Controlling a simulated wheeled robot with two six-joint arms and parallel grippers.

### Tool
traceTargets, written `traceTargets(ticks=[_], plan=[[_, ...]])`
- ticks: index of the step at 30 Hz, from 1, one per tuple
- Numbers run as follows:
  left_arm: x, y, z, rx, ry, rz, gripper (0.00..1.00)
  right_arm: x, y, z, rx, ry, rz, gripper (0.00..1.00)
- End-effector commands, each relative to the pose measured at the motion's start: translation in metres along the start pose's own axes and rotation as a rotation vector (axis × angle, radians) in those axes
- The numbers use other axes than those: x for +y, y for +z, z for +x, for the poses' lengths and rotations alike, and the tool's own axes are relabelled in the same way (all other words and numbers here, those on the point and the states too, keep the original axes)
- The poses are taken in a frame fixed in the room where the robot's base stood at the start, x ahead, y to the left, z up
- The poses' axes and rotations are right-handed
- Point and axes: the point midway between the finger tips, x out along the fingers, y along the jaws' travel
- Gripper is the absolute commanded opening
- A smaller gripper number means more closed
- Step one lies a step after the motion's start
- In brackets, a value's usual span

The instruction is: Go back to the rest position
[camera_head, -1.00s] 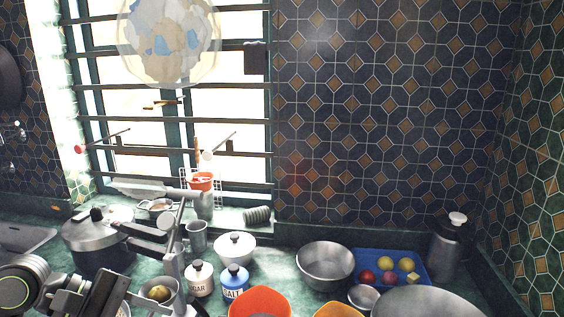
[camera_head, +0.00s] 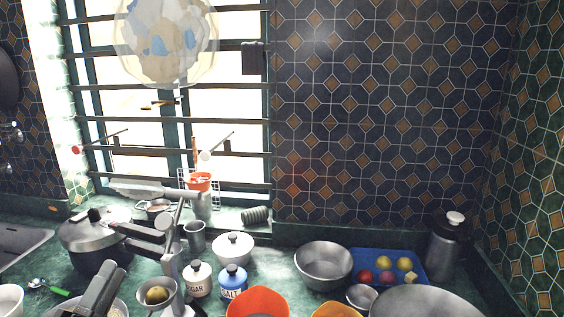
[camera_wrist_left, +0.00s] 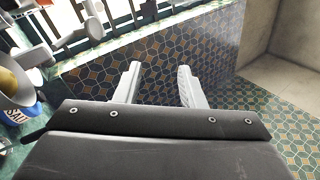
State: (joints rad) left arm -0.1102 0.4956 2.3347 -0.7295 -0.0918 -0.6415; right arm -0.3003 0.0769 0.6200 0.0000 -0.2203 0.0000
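My left gripper (camera_head: 98,292) shows at the lower left of the head view, only in part, as a dark grey piece at the bottom edge. In the left wrist view its two pale fingers (camera_wrist_left: 159,76) stand well apart with nothing between them. Behind them are the tiled wall and the window side. My right gripper is in neither view.
A lidded pot (camera_head: 97,243) and a metal stand (camera_head: 172,245) with a small bowl (camera_head: 157,309) are close to my left gripper. Sugar (camera_head: 197,279) and salt jars (camera_head: 233,283) stand right of it. A blue tray (camera_head: 361,257) is farther right.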

Motion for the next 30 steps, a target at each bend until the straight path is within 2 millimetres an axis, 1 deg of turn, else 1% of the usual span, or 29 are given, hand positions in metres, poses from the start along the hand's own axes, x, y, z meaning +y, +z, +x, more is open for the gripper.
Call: traceTargets(ticks=[1,4,8,9,11,12,14,15,17,18,20,21,24,26,30], plan=[[0.013,0.008,-0.009,-0.071,0.065,-0.088,0.36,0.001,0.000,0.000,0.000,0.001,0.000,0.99],[0.041,0.022,-0.030,-0.213,0.193,-0.257,0.36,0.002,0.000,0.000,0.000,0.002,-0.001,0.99],[0.078,0.031,-0.067,-0.402,0.362,-0.468,0.36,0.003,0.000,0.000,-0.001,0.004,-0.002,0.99],[0.089,0.032,-0.080,-0.461,0.415,-0.531,0.36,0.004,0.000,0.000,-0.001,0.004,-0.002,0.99],[0.106,0.032,-0.102,-0.553,0.495,-0.623,0.36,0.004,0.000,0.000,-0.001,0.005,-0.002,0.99],[0.116,0.030,-0.117,-0.614,0.549,-0.681,0.36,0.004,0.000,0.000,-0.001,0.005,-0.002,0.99],[0.130,0.025,-0.141,-0.707,0.629,-0.768,0.36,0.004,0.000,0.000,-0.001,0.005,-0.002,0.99],[0.138,0.021,-0.158,-0.769,0.683,-0.823,0.36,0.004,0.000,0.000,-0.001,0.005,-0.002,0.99],[0.148,0.012,-0.184,-0.864,0.765,-0.901,0.36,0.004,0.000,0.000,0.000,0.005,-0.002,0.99],[0.154,0.005,-0.201,-0.928,0.820,-0.951,0.36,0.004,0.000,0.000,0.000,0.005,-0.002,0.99],[0.161,-0.007,-0.228,-1.024,0.902,-1.022,0.36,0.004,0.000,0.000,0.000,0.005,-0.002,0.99],[0.163,-0.015,-0.245,-1.085,0.954,-1.063,0.36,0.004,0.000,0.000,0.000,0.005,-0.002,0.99],[0.165,-0.037,-0.284,-1.229,1.079,-1.151,0.36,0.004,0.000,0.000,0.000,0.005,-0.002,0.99],[0.163,-0.050,-0.304,-1.309,1.149,-1.194,0.36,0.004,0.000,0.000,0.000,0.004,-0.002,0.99],[0.153,-0.079,-0.346,-1.478,1.298,-1.268,0.36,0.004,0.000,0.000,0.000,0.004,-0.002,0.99]])
